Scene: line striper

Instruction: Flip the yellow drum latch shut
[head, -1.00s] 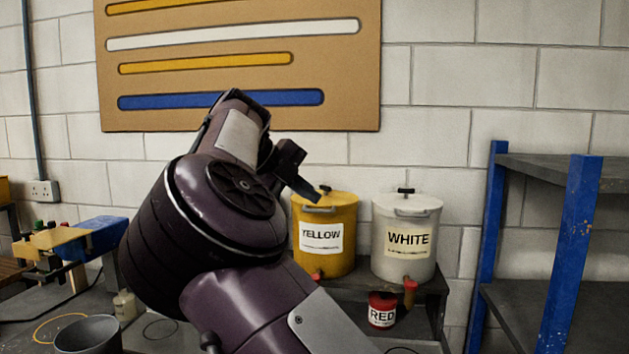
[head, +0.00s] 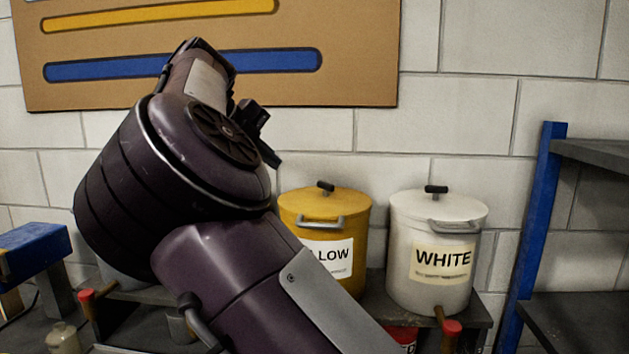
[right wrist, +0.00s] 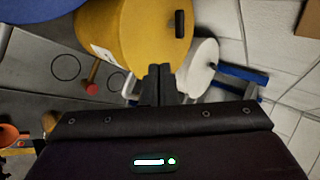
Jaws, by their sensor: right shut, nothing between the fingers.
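The yellow drum (head: 352,230) stands beside the white drum, its label partly hidden by my right arm. A black T-shaped piece (head: 325,187) sits on its lid, and a grey bail (head: 320,222) crosses its front rim. I cannot tell which is the latch. My right gripper (head: 271,158) is shut and empty, above and left of the drum in the head view. In the right wrist view, the shut fingers (right wrist: 160,70) appear in front of the yellow drum (right wrist: 130,35), below its black lid piece (right wrist: 180,23). My left gripper is not in view.
The white drum (head: 410,235) stands close on the right. A red container (head: 402,337) is partly visible below. A blue-posted shelf (head: 535,220) is at the right. A blue block (head: 35,252) is at the left. The wall behind carries a board (head: 360,60).

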